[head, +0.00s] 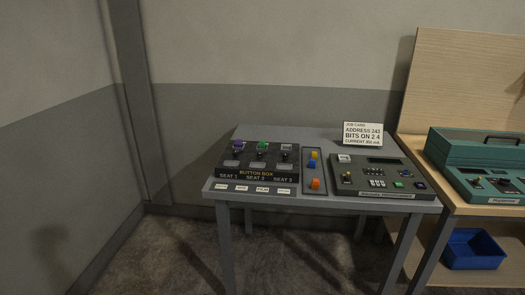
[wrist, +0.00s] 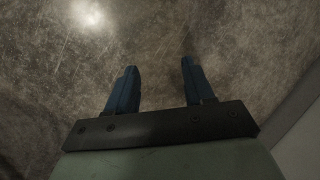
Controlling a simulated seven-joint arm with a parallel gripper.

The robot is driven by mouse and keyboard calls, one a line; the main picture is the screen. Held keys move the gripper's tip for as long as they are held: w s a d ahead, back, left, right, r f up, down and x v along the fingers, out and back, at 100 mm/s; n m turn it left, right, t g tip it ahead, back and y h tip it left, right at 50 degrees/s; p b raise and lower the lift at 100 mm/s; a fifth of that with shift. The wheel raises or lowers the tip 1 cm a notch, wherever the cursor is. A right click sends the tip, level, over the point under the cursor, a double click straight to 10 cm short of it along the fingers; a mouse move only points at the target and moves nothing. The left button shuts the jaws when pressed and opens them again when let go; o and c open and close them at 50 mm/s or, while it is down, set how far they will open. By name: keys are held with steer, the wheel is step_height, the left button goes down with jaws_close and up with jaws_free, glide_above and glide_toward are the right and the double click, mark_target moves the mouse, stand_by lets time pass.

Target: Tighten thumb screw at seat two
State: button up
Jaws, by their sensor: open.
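The black button box (head: 257,174) sits on the left of the grey table, with its label and the words seat 1, seat 2 and seat 3 along its front. Seat two is the middle position, with a green cap (head: 263,145) at its top and a dark part below it, too small to tell as a thumb screw. Seat one has a purple cap (head: 239,145); seat three has a pale grey piece (head: 287,147). My gripper (wrist: 157,80) shows only in the wrist view, open and empty over bare floor, away from the box.
A tray with blue, yellow and orange pieces (head: 315,184) lies right of the box, beside a grey console (head: 378,176). A job card (head: 363,134) stands behind. Small labels (head: 262,189) line the front edge. A teal case (head: 480,155) and blue bin (head: 473,249) are right.

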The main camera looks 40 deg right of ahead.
steer(key=w+d+r+t+y, duration=0.1)
steer(key=w+r, duration=0.5)
steer(key=w, duration=0.3)
steer(key=w+d+r+n+t+y, duration=0.1)
steer(key=w+r+t, duration=0.1)
steer(key=w+r, duration=0.5)
steer(key=w+r+t, duration=0.1)
steer(key=w+r, duration=0.3)
steer(key=w, duration=0.8)
steer(key=w+d+r+n+t+y, duration=0.15)
steer(key=w+d+r, duration=0.25)
steer(key=w+r, duration=0.6)
steer(key=w+d+r+t, duration=0.25)
steer(key=w+r, duration=0.45)
steer(key=r, duration=0.8)
step_height(320, 180, up, 23)
steer(key=n+h, duration=0.4)
glide_above(261, 153)
steer(key=s+d, duration=0.3)
steer(key=s, duration=0.2)
steer(key=shift+m+g, duration=0.25)
steer(key=shift+g, duration=0.25)
steer(key=x, duration=1.3)
steer(key=shift+w+a+f, duration=0.1)
steer(key=shift+w+f, duration=0.05)
steer(key=shift+f, duration=0.05)
